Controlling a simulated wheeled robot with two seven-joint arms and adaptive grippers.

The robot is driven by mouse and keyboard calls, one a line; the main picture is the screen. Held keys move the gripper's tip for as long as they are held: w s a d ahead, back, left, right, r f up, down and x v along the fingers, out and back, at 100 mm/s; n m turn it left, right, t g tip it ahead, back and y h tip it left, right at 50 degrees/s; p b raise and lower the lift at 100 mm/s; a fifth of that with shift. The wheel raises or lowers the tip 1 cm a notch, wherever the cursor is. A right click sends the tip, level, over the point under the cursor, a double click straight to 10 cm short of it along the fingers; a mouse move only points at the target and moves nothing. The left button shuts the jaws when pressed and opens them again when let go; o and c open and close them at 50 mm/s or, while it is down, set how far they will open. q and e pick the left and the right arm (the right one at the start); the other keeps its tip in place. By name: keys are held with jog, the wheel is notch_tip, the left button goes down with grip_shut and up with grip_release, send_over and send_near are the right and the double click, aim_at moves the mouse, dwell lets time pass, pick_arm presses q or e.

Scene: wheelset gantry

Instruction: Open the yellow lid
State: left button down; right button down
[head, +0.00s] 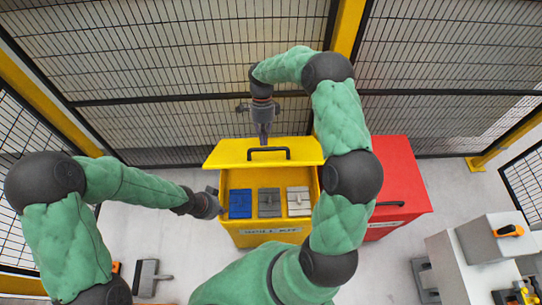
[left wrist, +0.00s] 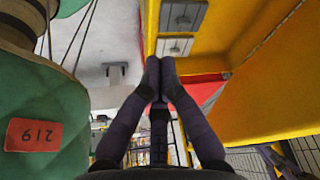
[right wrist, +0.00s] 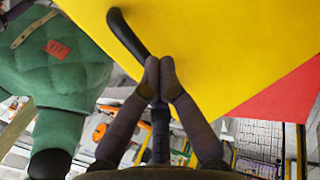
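The yellow lid (head: 236,152) of the yellow box (head: 262,239) is open at the rear, uncovering the front of the box; its exact angle is hard to judge. It has a black bar handle (head: 268,150). My right gripper (head: 264,141) is shut at the lid's far side, close to the handle; in the right wrist view the closed fingertips are beside the handle (right wrist: 127,33), and I cannot tell whether they touch it. My left gripper (head: 219,208) is at the box's left side, its fingers closed and empty in the left wrist view (left wrist: 160,65).
Inside the box are a blue item (head: 240,203), a grey one (head: 269,202) and a pale one (head: 298,201). A red box (head: 400,175) stands right of it. Black mesh fencing (head: 190,60) closes off the back. A grey cabinet (head: 490,242) stands at the right.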

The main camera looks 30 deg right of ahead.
pick_arm(q)
jog(key=w+d+r+m+t+y, duration=0.1)
jog(key=d+r+m+t, duration=0.1)
jog(key=d+r+m, duration=0.9)
jog(key=m+t, duration=0.3)
jog(key=m, duration=1)
send_near(271, 150)
jog(key=s+a, duration=0.1)
jog(key=s, duration=0.1)
jog(key=x, duration=0.9)
jog(key=shift+s+a, duration=0.1)
jog(key=shift+a, duration=0.15)
jog(key=shift+w+d+r, duration=0.25)
jog(key=shift+w+r, duration=0.15)
jog(key=shift+r, duration=0.05)
jog(key=shift+w+d+r, duration=0.25)
jog(key=shift+w+r, duration=0.15)
jog(key=shift+r, duration=0.05)
jog(key=shift+f, duration=0.1)
pick_arm(e)
jog(key=c, duration=1)
grip_release()
jog(key=shift+c, duration=0.2)
